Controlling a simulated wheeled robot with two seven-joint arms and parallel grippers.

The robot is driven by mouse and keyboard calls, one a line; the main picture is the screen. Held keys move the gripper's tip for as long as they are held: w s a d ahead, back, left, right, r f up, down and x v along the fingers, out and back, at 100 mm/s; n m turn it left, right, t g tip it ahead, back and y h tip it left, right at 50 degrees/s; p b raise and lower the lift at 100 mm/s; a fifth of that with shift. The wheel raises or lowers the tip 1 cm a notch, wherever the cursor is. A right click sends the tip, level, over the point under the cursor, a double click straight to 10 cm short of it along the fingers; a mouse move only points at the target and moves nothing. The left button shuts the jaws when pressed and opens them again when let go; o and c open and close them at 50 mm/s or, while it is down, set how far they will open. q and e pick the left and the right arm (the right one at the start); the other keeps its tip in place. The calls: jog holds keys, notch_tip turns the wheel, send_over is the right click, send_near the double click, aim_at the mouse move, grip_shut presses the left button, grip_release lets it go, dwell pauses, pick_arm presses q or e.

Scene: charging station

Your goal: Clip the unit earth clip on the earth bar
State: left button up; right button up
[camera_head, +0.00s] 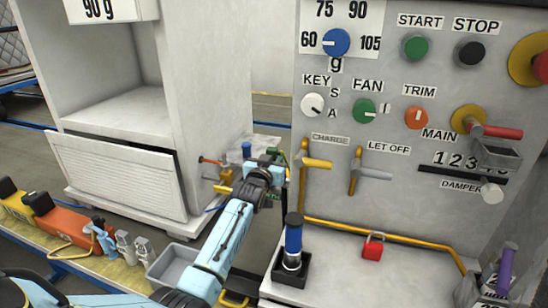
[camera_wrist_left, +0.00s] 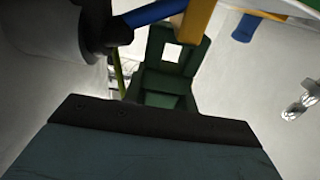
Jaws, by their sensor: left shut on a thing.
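My left gripper (camera_head: 280,162) reaches up between the white cabinet and the control panel, seen mostly from behind. In the left wrist view it is shut on a dark green clip-like part (camera_wrist_left: 160,85) with a square opening, which I take for the unit earth clip. A yellow-green wire (camera_wrist_left: 118,75) runs beside this part. The clip is mostly hidden by the gripper in the head view. I cannot make out the earth bar for certain, nor whether the clip touches it. My right gripper is not in view.
The control panel (camera_head: 400,150) stands close at the right, with a yellow lever (camera_head: 316,163) near the gripper. A blue-handled tool (camera_head: 293,240) stands in a black holder below. A red padlock (camera_head: 373,247) and a grey tray (camera_head: 172,265) are nearby.

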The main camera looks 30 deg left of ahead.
pick_arm(q)
jog(key=shift+f+b, duration=0.55)
jog(key=shift+f, duration=0.45)
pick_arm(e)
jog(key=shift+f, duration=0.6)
pick_arm(q)
jog(key=o, duration=1.1)
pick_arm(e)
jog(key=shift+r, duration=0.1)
pick_arm(q)
jog(key=shift+s+d, duration=0.1)
jog(key=shift+s, duration=0.25)
jog(key=p+v, duration=0.4)
jog(key=v, duration=0.8)
jog(key=shift+s, duration=0.4)
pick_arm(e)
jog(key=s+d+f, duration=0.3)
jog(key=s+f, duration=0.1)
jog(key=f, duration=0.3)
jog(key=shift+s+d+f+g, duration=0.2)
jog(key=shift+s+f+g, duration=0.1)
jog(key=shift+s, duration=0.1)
